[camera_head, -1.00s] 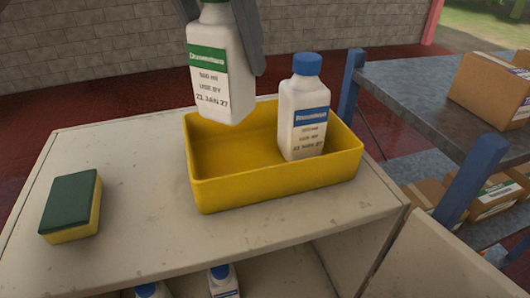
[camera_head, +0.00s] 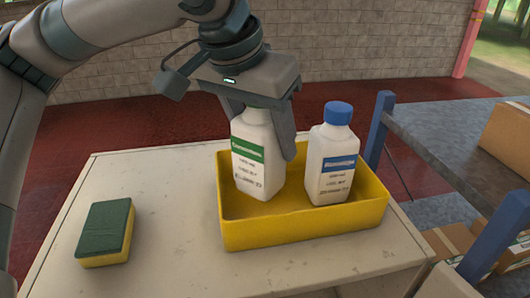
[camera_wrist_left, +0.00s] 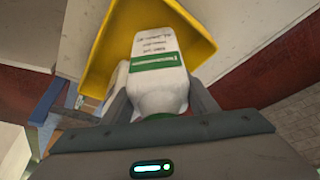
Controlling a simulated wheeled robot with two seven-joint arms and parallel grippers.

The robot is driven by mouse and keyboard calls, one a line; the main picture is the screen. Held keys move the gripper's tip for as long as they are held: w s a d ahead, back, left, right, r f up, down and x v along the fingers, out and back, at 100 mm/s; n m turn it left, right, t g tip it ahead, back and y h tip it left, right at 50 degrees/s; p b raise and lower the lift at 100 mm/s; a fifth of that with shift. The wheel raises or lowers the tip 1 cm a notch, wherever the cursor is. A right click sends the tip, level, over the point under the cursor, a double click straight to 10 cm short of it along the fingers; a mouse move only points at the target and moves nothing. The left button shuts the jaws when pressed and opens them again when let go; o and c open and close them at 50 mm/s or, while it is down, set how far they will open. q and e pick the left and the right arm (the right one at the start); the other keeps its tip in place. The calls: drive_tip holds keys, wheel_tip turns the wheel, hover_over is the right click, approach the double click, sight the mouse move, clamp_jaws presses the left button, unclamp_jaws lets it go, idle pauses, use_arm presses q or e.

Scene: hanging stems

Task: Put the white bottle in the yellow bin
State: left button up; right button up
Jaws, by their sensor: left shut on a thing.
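A white bottle with a green label (camera_head: 258,160) is inside the left part of the yellow bin (camera_head: 300,228), nearly upright. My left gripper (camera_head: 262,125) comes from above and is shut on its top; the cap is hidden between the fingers. Whether its base touches the bin floor I cannot tell. In the left wrist view the green-label bottle (camera_wrist_left: 155,75) sits between the fingers (camera_wrist_left: 158,108), with the yellow bin (camera_wrist_left: 105,50) around it. A second white bottle with a blue cap and blue label (camera_head: 332,160) stands in the bin's right part. My right gripper is not in view.
The bin stands on a pale cabinet top (camera_head: 160,230). A green and yellow sponge (camera_head: 105,232) lies at the left. A grey shelf with blue posts (camera_head: 440,130) and cardboard boxes (camera_head: 508,140) stands at the right. The cabinet top between sponge and bin is clear.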

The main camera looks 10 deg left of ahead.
use_arm(q)
wheel_tip(320, 180, down, 2)
drive_tip(key=shift+f+p, duration=0.25)
drive_tip(key=shift+p, duration=0.4)
drive_tip(key=shift+f, duration=0.45)
drive_tip(key=shift+f, duration=0.15)
drive_tip(key=o, duration=1.6)
drive_tip(key=shift+c, duration=0.2)
